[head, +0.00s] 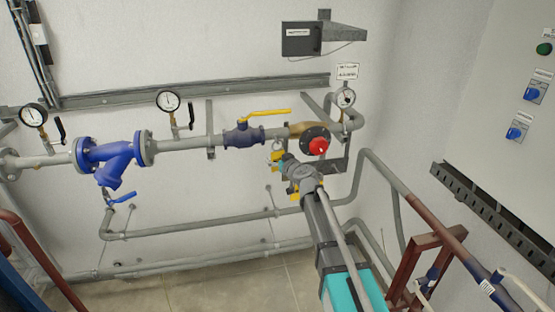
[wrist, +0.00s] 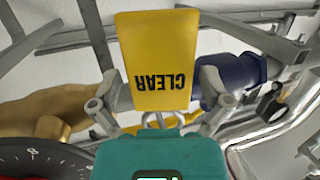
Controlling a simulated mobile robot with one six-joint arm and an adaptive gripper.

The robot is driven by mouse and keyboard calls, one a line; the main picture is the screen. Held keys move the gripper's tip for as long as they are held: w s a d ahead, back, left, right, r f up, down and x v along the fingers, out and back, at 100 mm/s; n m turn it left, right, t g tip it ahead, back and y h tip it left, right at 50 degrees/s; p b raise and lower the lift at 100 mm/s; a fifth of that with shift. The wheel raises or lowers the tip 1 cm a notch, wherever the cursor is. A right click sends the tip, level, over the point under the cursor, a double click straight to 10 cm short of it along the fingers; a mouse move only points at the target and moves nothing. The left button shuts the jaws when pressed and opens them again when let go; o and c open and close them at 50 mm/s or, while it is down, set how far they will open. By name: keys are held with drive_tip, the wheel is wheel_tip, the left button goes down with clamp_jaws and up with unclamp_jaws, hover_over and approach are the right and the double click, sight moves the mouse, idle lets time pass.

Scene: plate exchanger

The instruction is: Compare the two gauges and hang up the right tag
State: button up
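In the wrist view a yellow tag (wrist: 157,50) reading CLEAR, upside down in that picture, faces the camera. A metal ring (wrist: 157,117) shows at its lower edge. My gripper (wrist: 157,98) has its fingers spread, one at each side of the tag; whether they touch its edges is unclear. In the head view my gripper (head: 284,160) is below the pipe, among yellow pieces (head: 274,156) that it partly covers.
A third gauge (head: 33,116) stands at far left. Near my gripper are a blue valve (head: 243,136) with a yellow lever (head: 265,115) and a dark round dial with a red centre (head: 318,147). Pipes run below; a grey wall bracket (head: 325,33) is above.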

drive_tip(key=shift+r, duration=0.1)
idle(0.3)
drive_tip(key=shift+s+d+r+p, duration=0.15)
drive_tip(key=shift+s+r+p, duration=0.2)
drive_tip(key=shift+p, duration=0.1)
drive_tip(key=s+d+r+p, duration=0.1)
drive_tip(key=s+d, duration=0.2)
drive_tip(key=s, duration=0.6)
drive_tip(key=w+d+f+m+t+h+b, duration=0.1)
drive_tip(key=w+d+f+b, duration=0.6)
drive_tip(key=d+f+b, duration=0.2)
drive_tip(key=w+d+f+m+h+b, duration=0.1)
drive_tip(key=w+d+f+h+b, duration=0.1)
drive_tip(key=w+d+f+b, duration=0.4)
drive_tip(key=shift+w+d+f+m+t+h+b, duration=0.35)
drive_tip(key=shift+d+f+b, duration=1.6)
drive_tip(key=shift+d, duration=1.7)
